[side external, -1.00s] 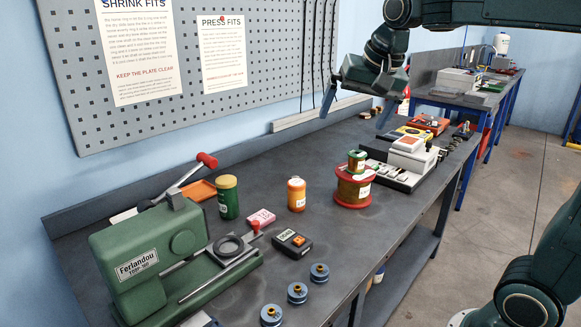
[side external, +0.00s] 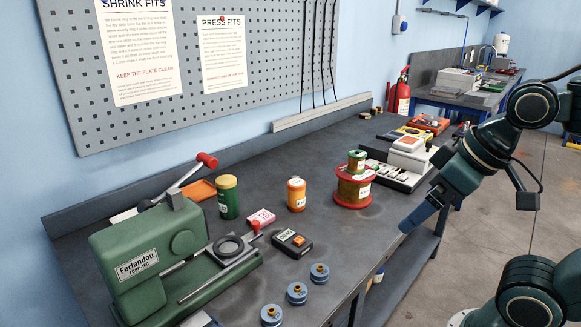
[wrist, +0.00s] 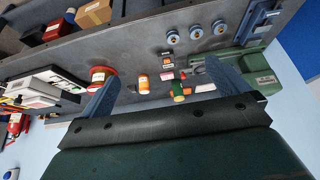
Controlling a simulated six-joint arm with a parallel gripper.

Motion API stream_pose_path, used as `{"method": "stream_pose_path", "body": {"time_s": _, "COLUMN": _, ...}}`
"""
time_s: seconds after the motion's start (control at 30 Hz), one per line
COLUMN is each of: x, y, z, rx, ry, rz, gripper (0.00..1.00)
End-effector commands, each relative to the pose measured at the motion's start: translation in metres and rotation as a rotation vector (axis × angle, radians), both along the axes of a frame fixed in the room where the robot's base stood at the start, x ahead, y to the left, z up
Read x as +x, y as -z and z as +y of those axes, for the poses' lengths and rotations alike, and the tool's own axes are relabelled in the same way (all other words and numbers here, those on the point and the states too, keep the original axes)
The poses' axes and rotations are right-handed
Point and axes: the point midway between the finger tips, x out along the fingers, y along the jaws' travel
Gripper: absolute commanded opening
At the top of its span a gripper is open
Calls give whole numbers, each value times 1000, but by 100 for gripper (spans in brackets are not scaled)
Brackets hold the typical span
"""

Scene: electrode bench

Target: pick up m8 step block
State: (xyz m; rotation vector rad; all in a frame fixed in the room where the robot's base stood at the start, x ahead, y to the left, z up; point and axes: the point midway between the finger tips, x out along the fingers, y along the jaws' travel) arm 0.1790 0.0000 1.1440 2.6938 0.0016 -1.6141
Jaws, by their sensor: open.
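No label that I can read marks an m8 step block, and I cannot tell which piece it is. Three blue round pieces with brass-coloured centres (side external: 297,293) stand in a row near the bench's front edge. They also show at the top of the wrist view (wrist: 195,33). My gripper (side external: 405,228) hangs at the bench's front edge, right of the red spool and away from these pieces. In the wrist view its two blue jaws (wrist: 162,72) are wide apart, with nothing between them.
The green press (side external: 150,258) stands at front left. A green jar (side external: 228,197), an orange jar (side external: 296,195), a pink box (side external: 261,218), a dark meter (side external: 292,243) and a red spool (side external: 353,188) stand mid-bench. White equipment (side external: 405,160) is behind. Bare bench lies right of the meter.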

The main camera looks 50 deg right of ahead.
Motion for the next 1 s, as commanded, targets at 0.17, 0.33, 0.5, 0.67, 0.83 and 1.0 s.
{"method": "stream_pose_path", "body": {"time_s": 0.17, "x": 0, "y": 0, "z": 0, "rx": 0, "ry": -1, "rz": 0, "gripper": 100}}
{"method": "stream_pose_path", "body": {"time_s": 0.33, "x": 0, "y": 0, "z": 0, "rx": 0, "ry": 0, "rz": 0, "gripper": 72}}
{"method": "stream_pose_path", "body": {"time_s": 0.5, "x": 0, "y": 0, "z": 0, "rx": 0, "ry": 1, "rz": 0, "gripper": 69}}
{"method": "stream_pose_path", "body": {"time_s": 0.67, "x": 1, "y": -1, "z": 0, "rx": 0, "ry": 2, "rz": 0, "gripper": 69}}
{"method": "stream_pose_path", "body": {"time_s": 0.83, "x": 10, "y": -6, "z": -1, "rx": -1, "ry": 3, "rz": 3, "gripper": 69}}
{"method": "stream_pose_path", "body": {"time_s": 1.0, "x": 32, "y": -19, "z": -4, "rx": -3, "ry": 6, "rz": 11, "gripper": 69}}
